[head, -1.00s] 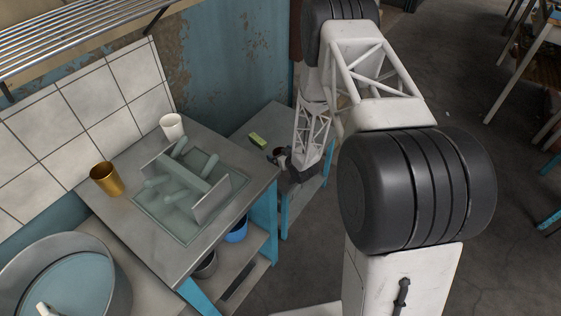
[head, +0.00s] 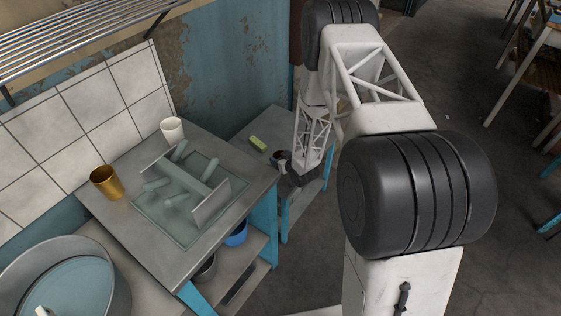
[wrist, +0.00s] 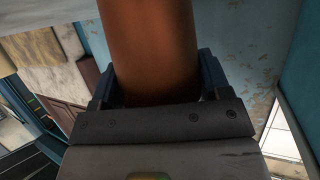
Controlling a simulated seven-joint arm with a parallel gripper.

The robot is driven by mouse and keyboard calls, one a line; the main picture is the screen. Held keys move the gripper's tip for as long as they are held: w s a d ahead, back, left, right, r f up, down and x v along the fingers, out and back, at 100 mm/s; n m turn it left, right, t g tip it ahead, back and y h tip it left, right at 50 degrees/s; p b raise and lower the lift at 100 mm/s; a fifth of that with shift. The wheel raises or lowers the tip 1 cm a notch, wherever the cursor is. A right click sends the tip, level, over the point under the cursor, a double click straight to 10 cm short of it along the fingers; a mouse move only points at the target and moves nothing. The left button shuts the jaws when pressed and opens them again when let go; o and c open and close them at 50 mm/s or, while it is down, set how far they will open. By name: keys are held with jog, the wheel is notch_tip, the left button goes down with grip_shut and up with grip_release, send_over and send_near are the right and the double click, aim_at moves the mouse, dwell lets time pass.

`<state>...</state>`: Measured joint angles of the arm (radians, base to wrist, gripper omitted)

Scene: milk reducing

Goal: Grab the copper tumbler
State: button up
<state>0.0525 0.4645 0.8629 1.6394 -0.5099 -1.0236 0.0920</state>
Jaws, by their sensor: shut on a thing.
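The copper tumbler (wrist: 150,40) fills the upper middle of the wrist view, with a smooth reddish-brown side. My gripper (wrist: 155,82) is shut on it, with a dark finger on each side. The tumbler's far end runs out of the wrist view. In the head view, my gripper (head: 284,162) is small and partly hidden by my arm, over the lower side table. The tumbler is hard to make out there, and I cannot tell whether it touches the table.
A yellow-green sponge (head: 258,143) lies on the side table (head: 262,126). A gold cup (head: 106,182) and a white cup (head: 172,130) stand on the grey counter (head: 150,235), beside a glass-like tray with a rack. A blue wall (head: 235,60) rises behind.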

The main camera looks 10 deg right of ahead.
jog(key=shift+r, duration=0.1)
jog(key=s+r, duration=0.2)
jog(key=s, duration=0.6)
jog(key=s+r, duration=0.2)
jog(key=s, duration=0.6)
jog(key=shift+d+r, duration=0.3)
jog(key=shift+r, duration=0.1)
dwell(0.3)
